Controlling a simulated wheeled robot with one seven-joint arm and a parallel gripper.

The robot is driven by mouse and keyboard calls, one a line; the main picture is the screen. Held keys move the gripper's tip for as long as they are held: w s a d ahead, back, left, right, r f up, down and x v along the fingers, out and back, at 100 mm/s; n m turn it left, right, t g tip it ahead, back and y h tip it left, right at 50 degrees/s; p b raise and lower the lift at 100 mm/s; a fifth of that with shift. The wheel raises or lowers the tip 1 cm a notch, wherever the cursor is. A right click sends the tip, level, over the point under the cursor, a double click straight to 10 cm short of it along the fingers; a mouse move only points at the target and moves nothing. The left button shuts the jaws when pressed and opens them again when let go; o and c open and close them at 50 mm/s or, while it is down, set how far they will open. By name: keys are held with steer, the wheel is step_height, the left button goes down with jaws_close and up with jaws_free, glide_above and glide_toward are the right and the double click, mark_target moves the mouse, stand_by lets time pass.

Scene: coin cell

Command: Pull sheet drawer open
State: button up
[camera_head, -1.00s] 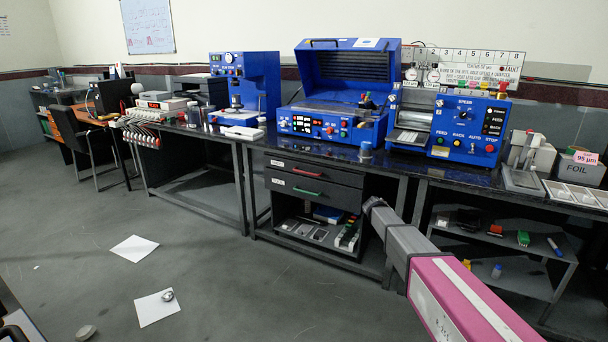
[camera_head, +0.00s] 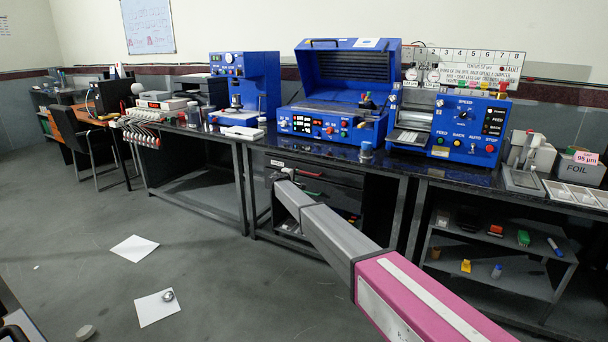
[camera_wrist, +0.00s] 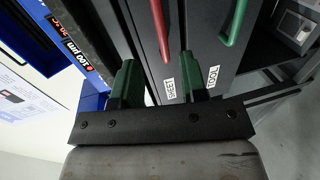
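The sheet drawer is the upper drawer under the bench, with a red handle (camera_head: 309,173). Its dark front (camera_wrist: 143,25) fills the middle of the wrist view, with a SHEET label (camera_wrist: 170,88) and the red handle (camera_wrist: 159,28). It looks shut. My gripper (camera_wrist: 157,60) is open, its two green fingers apart, one to either side of the line of the red handle. I cannot tell whether the handle is between the fingertips.
The tool drawer with a green handle (camera_wrist: 238,22) is just below the sheet drawer. The black bench top (camera_head: 345,153) overhangs the drawers and carries blue machines (camera_head: 335,95). A shelf rack (camera_head: 495,262) stands to the right.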

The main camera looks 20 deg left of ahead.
mark_target(303, 172)
steer(key=x, duration=1)
jaws_close()
